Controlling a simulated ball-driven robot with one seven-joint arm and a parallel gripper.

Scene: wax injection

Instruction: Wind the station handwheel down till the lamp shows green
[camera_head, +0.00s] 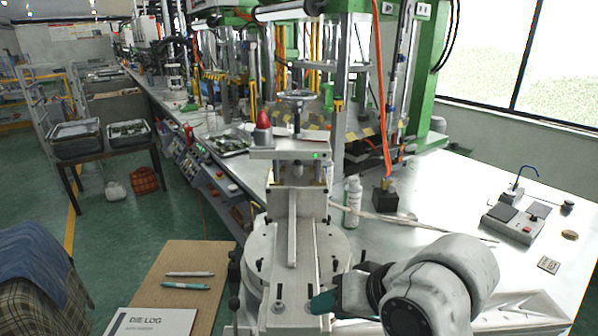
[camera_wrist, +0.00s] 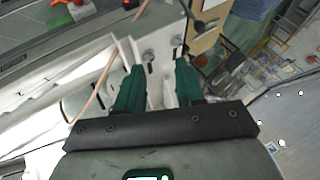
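The station (camera_head: 297,225) stands in the middle of the head view, a pale upright press on a round base. A handwheel (camera_head: 296,95) with a grey rim sits on a screw above its top plate. A small green light (camera_head: 316,155) shows on the front edge of that plate. My gripper (camera_head: 318,301) is low and right of centre, by the front of the station's base, well below and apart from the handwheel. In the wrist view my gripper (camera_wrist: 157,72) has its two teal fingers apart, with pale metal and bolt heads beyond them. I see nothing held.
A red-topped piece (camera_head: 263,128) stands left of the handwheel. A white bottle (camera_head: 352,200) and a dark block (camera_head: 385,196) stand right of the station. A die log (camera_head: 152,321) and pens lie on the board at left. The right bench surface is mostly clear.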

